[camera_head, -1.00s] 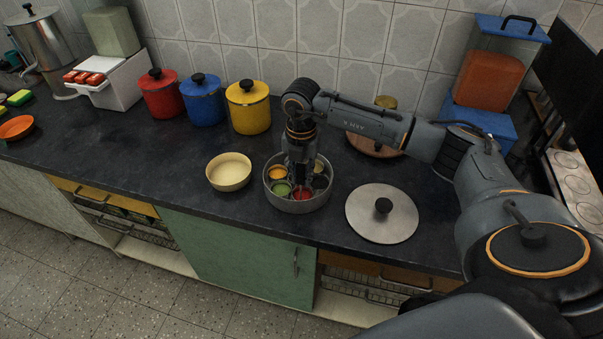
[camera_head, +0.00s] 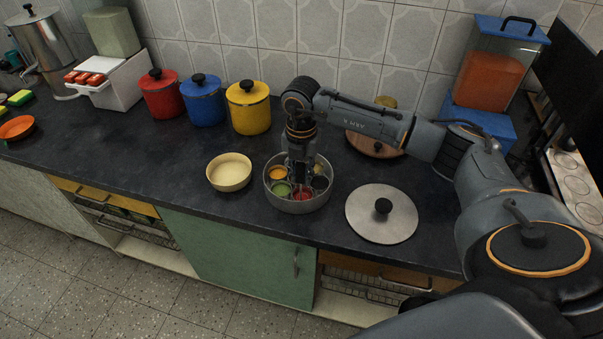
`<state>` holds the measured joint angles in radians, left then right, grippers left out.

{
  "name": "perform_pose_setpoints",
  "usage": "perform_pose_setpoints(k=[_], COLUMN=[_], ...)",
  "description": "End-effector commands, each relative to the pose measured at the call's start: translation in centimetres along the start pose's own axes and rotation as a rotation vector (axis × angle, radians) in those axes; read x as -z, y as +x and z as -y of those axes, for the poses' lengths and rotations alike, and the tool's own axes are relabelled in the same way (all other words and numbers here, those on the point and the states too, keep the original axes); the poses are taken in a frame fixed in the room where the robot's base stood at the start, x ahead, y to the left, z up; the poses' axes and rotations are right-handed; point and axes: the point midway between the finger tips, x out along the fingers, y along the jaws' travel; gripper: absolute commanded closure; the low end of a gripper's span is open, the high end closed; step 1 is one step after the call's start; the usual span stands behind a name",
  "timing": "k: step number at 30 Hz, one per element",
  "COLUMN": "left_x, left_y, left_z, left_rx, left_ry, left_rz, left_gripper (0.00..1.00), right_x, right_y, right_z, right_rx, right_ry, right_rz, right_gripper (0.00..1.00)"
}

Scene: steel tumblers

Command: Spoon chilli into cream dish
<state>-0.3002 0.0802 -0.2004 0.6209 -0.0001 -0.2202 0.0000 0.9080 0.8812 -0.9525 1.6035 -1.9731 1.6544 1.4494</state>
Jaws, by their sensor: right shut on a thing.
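The round steel spice tin (camera_head: 298,207) stands open on the counter, with several small cups inside. The red chilli cup (camera_head: 303,194) is at its front. The cream dish (camera_head: 229,185) stands upright just left of the tin, apart from it, and looks empty. My right gripper (camera_head: 300,178) points down into the tin, just above and behind the chilli cup. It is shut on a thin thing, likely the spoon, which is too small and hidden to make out. My left gripper is out of view.
Other cups hold orange (camera_head: 278,173), green (camera_head: 281,189) and dark (camera_head: 320,182) contents. A steel lid (camera_head: 382,222) lies right of the tin. Red, blue and yellow canisters (camera_head: 248,110) stand behind.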

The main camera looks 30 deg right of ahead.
Motion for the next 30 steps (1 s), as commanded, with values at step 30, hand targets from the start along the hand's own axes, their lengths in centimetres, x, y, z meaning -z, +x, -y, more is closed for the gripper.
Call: perform_pose_setpoints(k=[30], left_x=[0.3], left_y=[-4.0], left_z=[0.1], left_rx=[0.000], left_ry=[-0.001], left_rz=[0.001], left_gripper=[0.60], right_x=[0.0], right_y=[-5.9], right_z=[0.0], right_rx=[0.000], right_ry=[0.000], right_rz=[0.001], right_gripper=[1.00])
